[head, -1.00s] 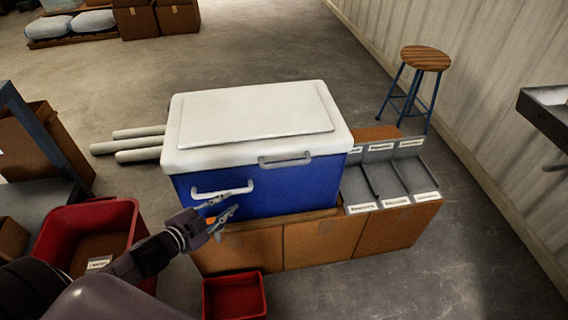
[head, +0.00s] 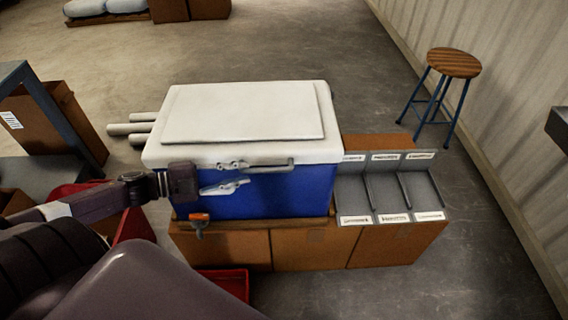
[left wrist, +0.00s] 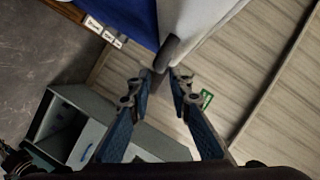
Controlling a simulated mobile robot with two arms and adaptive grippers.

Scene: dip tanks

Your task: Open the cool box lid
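The cool box has a blue body (head: 290,192) and a white lid (head: 328,140), which is down and closed. A grey handle (head: 278,166) runs along the lid's front edge. My left gripper (head: 244,175) is at the left end of this handle, in front of the box. In the left wrist view its two fingers (left wrist: 163,78) are apart, and the dark end of the handle (left wrist: 167,52) reaches to between the tips. I cannot tell whether they touch it. My right gripper is not in view.
The box stands on a brown cabinet (head: 300,250) with an orange-handled tap (head: 198,217) at its front. Grey labelled trays (head: 385,190) are to its right. Red bins (head: 228,283) lie below and left. A stool (head: 453,65) stands behind. The floor at right is clear.

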